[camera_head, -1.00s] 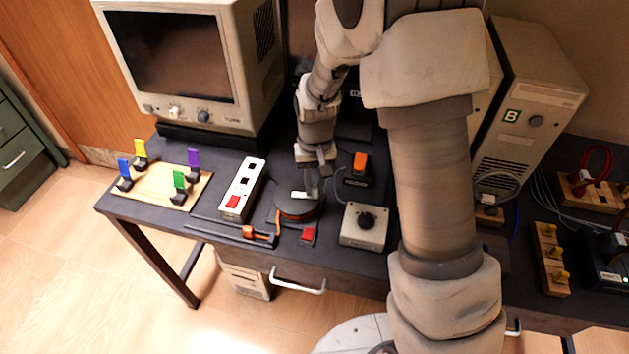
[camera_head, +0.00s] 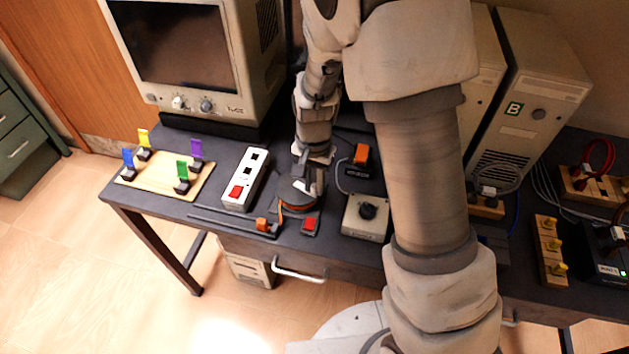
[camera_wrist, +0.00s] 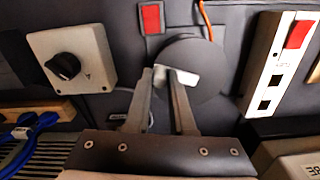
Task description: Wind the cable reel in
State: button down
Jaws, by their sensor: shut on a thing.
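An orange cable (camera_wrist: 206,22) leaves the reel's edge. An orange piece (camera_head: 262,224) sits on a dark bar just left of the reel's front.
A white power strip (camera_head: 245,180) lies left of the reel. A red square (camera_head: 310,225) is in front. A grey box with a black knob (camera_head: 366,214) and an orange switch (camera_head: 361,155) are to the right. A monitor (camera_head: 180,50) stands behind left.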

dwell(0.3)
jog(key=c, duration=0.8)
grip_release()
jog(key=shift+o, duration=0.2)
notch_tip(320, 180, up, 18)
jog(key=p, duration=0.2)
jog(key=shift+f, duration=0.25)
